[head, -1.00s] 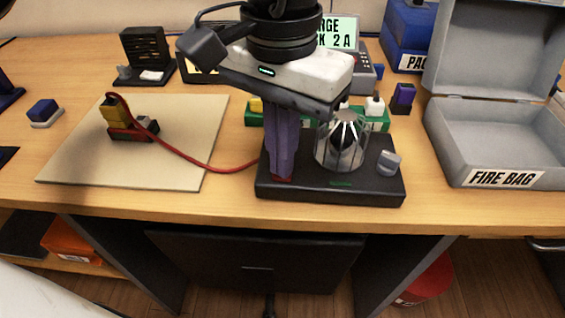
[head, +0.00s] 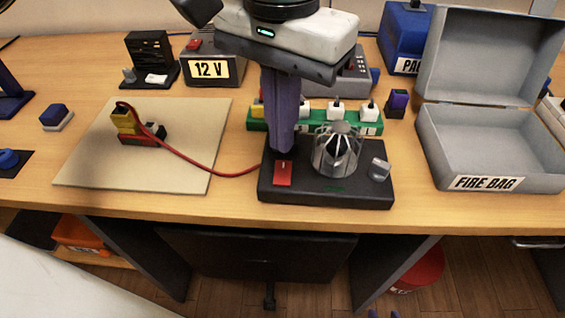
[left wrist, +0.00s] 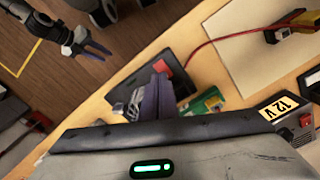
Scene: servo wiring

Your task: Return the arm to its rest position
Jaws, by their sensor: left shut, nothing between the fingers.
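My left gripper (head: 283,150) points down over the back left of a black device base (head: 330,195), its purple fingers shut with nothing between them. The fingertips are above and behind the red switch (head: 283,173), which is uncovered. In the left wrist view the shut fingers (left wrist: 157,100) stand in front of the base, with the red switch (left wrist: 165,68) beside them. My right gripper (head: 383,314) shows only its fingertips at the bottom edge of the head view. In the left wrist view it (left wrist: 97,50) is open and empty, away from the table.
A wire cage (head: 336,150) and grey knob (head: 379,169) are on the base. A red cable (head: 205,172) runs from it to the beige board (head: 90,180). Behind are a green strip (head: 315,121) and 12 V box (head: 228,72). The open fire bag box (head: 490,150) stands right.

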